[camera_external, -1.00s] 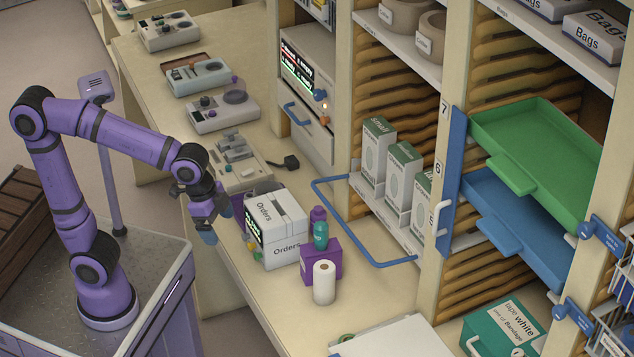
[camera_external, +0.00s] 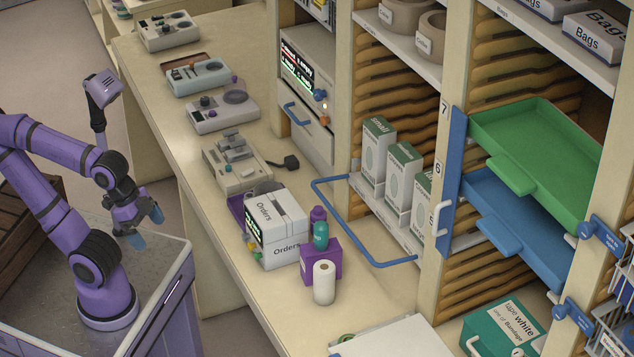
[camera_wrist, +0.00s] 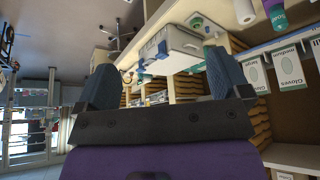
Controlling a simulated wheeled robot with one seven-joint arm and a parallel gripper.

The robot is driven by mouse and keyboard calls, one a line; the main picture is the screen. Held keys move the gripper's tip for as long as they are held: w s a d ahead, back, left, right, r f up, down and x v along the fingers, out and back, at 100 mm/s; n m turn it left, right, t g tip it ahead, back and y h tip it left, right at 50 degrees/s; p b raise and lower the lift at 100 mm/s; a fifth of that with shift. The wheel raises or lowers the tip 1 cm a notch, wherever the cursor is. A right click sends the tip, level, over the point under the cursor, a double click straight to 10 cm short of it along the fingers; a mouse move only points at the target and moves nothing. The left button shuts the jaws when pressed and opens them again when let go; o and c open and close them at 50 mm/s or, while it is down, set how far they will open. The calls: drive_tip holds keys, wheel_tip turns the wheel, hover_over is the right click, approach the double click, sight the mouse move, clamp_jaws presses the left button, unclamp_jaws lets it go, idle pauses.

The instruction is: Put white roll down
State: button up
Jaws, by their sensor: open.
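The white roll (camera_external: 324,283) stands upright on the counter, in front of a purple box (camera_external: 320,262). In the wrist view a white roll (camera_wrist: 244,11) shows at the top edge, partly cut off. My gripper (camera_external: 147,228) is open and empty. It is over my own base at the left, well apart from the roll and the counter. Its two blue fingers (camera_wrist: 163,85) are spread wide in the wrist view with nothing held between them.
A white Orders box (camera_external: 275,228) stands left of the roll, and a teal bottle (camera_external: 320,236) is on the purple box. A blue rail (camera_external: 345,236) sticks out from the shelves behind. Several devices line the counter (camera_external: 225,285). Its front strip is mostly clear.

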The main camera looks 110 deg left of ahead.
sight(325, 275)
drive_tip(key=w+a+f+m+g+y, duration=0.2)
drive_tip(key=w+a+f+m+y, duration=0.3)
drive_tip(key=w, duration=0.4)
drive_tip(key=w+a+f+m+g+y, duration=0.25)
drive_tip(key=w+a+f, duration=0.35)
drive_tip(key=w, duration=0.3)
drive_tip(key=w+a+f+m+g+y, duration=0.2)
drive_tip(key=w+a+f+m+y, duration=0.15)
drive_tip(key=w+a+f, duration=0.4)
drive_tip(key=w+a+f+m+t+y, duration=0.15)
drive_tip(key=w+f+m+y, duration=0.25)
drive_tip(key=w+f+m, duration=0.45)
drive_tip(key=shift+n, duration=0.75)
drive_tip(key=x, duration=0.3)
drive_tip(key=f+x, duration=0.1)
drive_tip(key=x, duration=0.3)
drive_tip(key=f+x, duration=0.1)
drive_tip(key=x, duration=0.3)
drive_tip(key=shift+w+d, duration=0.15)
drive_tip(key=shift+w, duration=0.25)
drive_tip(key=c, duration=1.2)
drive_tip(key=shift+c, duration=0.2)
